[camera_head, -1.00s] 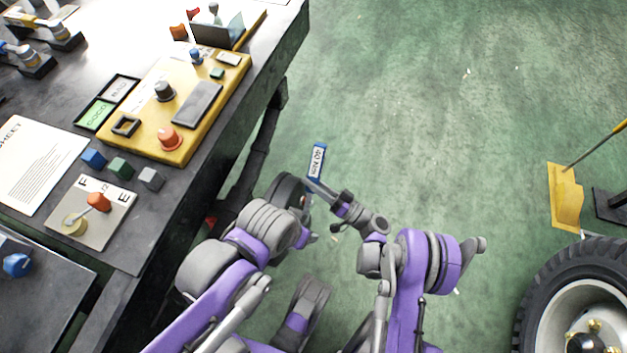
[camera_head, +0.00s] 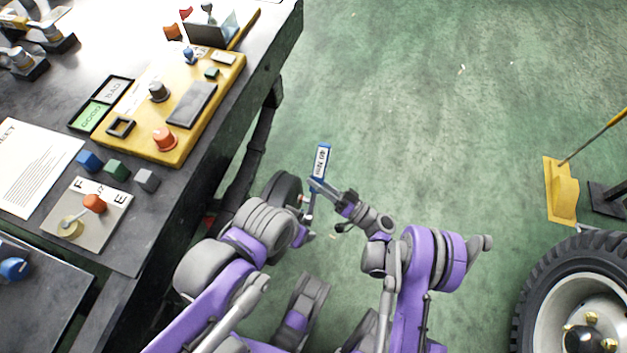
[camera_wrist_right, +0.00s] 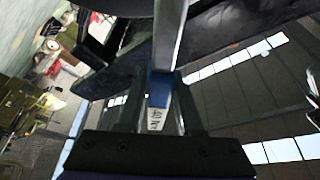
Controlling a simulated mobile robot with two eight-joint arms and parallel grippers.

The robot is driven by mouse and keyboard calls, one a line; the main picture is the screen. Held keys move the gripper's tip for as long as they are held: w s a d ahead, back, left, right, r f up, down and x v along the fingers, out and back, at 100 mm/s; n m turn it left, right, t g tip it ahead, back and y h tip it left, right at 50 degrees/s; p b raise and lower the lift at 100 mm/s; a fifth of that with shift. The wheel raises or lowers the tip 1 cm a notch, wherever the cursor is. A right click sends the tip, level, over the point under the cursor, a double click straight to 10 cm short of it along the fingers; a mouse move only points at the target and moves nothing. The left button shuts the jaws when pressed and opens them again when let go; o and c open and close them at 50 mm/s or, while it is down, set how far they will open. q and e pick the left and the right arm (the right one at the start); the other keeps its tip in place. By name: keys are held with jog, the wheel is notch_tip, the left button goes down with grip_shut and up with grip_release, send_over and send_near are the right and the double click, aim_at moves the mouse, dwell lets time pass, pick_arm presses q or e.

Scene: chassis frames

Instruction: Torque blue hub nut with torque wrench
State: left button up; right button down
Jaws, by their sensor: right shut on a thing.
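My right gripper (camera_head: 319,186) is shut on the torque wrench (camera_head: 322,163), above the green floor to the right of the bench. The wrench has a blue and white label reading 40 Nm. In the right wrist view the wrench's grey shaft (camera_wrist_right: 169,38) runs up from between the fingers (camera_wrist_right: 160,115). I cannot identify the blue hub nut with certainty; a small blue part (camera_head: 14,268) sits at the far left, partly cut off.
The dark workbench (camera_head: 225,170) fills the left side, with a yellow panel (camera_head: 172,152), a blue cube (camera_head: 89,161) and a paper sheet (camera_head: 35,165) on it. The middle floor is clear.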

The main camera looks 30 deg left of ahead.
jog(key=shift+w+d, duration=0.1)
jog(key=shift+d, duration=0.35)
jog(key=d, duration=0.2)
jog(key=w+d, duration=0.1)
jog(key=d, duration=0.1)
jog(key=shift+d, duration=0.35)
jog(key=shift+w+a+f, duration=0.1)
